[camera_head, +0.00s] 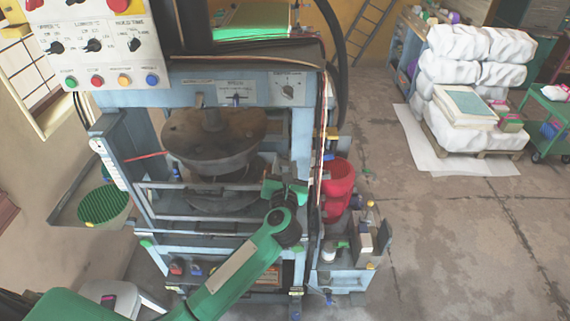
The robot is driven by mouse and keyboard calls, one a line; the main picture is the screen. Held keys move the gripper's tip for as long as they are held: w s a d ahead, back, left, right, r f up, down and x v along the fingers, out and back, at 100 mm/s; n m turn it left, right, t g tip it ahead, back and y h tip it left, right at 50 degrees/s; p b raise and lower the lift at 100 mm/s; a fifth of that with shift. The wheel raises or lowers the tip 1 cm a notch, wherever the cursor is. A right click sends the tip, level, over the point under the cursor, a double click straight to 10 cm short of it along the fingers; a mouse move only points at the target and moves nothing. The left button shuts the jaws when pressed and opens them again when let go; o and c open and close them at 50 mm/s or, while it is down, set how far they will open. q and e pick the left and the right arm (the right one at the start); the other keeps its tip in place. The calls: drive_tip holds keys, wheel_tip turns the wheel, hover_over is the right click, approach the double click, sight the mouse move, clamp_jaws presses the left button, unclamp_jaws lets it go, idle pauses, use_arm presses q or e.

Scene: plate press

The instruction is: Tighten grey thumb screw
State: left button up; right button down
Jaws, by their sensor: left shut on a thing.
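My left gripper (290,187) is at the end of a green arm that comes in from the lower left. It is at the front right post of the blue press (302,140), at the right end of the guard rails. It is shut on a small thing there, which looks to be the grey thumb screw. The fingers and wrist hide nearly all of that thing, so its shape and seating cannot be told. The round brown press plate (213,138) hangs inside the frame, behind and left of the gripper. My right gripper is not in view.
The control panel (95,45) hangs at the upper left. A red container (337,190) and a side tray (345,275) with small items stand close right of the press. A green basket (104,205) is at left. A pallet with white sacks (470,70) stands beyond open floor.

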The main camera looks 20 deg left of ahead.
use_arm(q)
drive_tip(key=m, duration=0.8)
drive_tip(key=shift+d, duration=0.1)
drive_tip(key=m, duration=0.4)
drive_tip(key=shift+f+m, duration=0.1)
drive_tip(key=shift+m, duration=0.3)
drive_tip(key=m, duration=0.3)
drive_tip(key=shift+f+m, duration=0.1)
drive_tip(key=shift+m, duration=0.3)
drive_tip(key=m, duration=0.3)
drive_tip(key=shift+m, duration=0.3)
drive_tip(key=shift+f+m, duration=0.15)
drive_tip(key=shift+m, duration=6.15)
